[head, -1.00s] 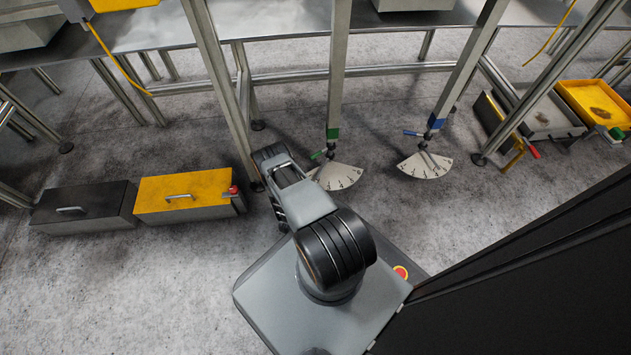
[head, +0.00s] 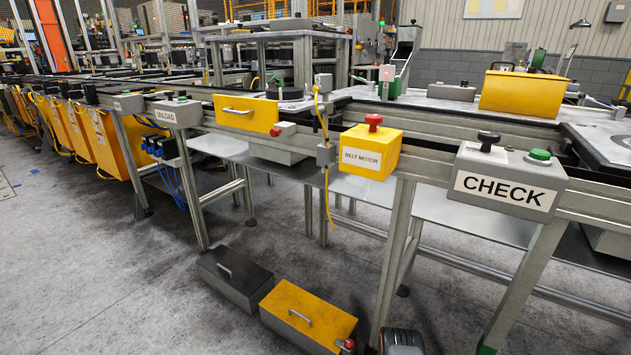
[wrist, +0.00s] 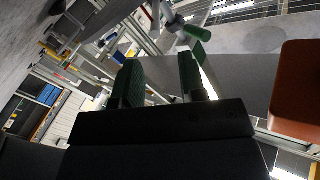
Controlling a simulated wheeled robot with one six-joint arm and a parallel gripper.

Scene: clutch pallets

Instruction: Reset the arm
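My gripper (wrist: 160,78) shows in the wrist view with its two green-padded fingers apart and nothing visible between them. Past the fingers are a green cylindrical part (wrist: 198,32) and blurred metal framework; I cannot tell how far away they are. In the head view only a dark rounded piece of my arm (head: 400,343) shows at the bottom edge, and the gripper is out of that view.
The conveyor frame carries a CHECK box (head: 508,185), a yellow BELT MOTOR box (head: 370,152) and an UNLOAD box (head: 176,112). A dark box (head: 235,279) and a yellow-lidded box (head: 308,316) lie on the floor by the legs. Floor at left is clear.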

